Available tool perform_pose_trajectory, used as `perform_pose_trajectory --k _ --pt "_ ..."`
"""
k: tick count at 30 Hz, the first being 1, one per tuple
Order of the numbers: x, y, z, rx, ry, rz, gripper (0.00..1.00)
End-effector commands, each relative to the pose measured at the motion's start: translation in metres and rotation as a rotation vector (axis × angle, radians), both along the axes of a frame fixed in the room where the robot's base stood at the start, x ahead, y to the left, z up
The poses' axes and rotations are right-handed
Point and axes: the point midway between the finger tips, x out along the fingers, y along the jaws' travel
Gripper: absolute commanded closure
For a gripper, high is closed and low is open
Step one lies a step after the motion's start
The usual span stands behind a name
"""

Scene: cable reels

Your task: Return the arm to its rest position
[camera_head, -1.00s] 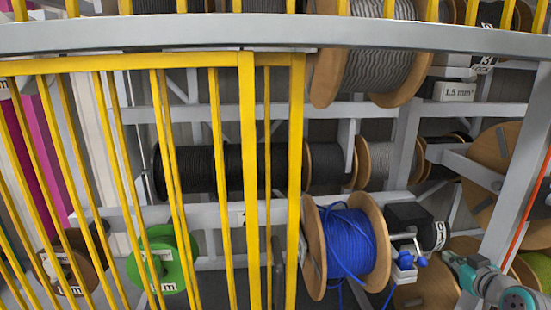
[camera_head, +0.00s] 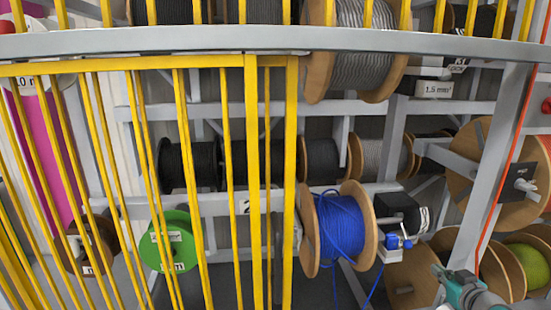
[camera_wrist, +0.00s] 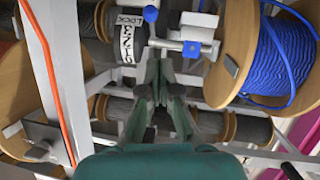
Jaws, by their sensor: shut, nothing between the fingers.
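My gripper (camera_wrist: 160,82) shows in the wrist view with its dark green fingers together and nothing between them. It points toward the reel rack, in front of a black device with a white label (camera_wrist: 130,42). Part of my teal and grey arm (camera_head: 470,292) shows at the lower right of the head view. The gripper's fingertips cannot be made out in that view.
A reel of blue cable (camera_head: 340,222) hangs on the grey rack, beside a small blue and white fitting (camera_head: 393,247). A yellow barred guard (camera_head: 252,170) stands in front at the left. A grey upright (camera_head: 492,180) with an orange cable stands at the right.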

Motion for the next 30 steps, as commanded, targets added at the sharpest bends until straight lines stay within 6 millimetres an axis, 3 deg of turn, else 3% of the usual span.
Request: perform_pose_trajectory --k 8,14,21,30 --pt "-0.018 0.032 -0.046 0.037 0.0 -0.022 1.0" --pt "-0.048 0.072 -0.095 0.075 -0.001 -0.048 1.0" --pt "-0.103 0.124 -0.149 0.111 -0.004 -0.078 1.0" --pt "-0.186 0.181 -0.191 0.133 -0.008 -0.095 1.0"
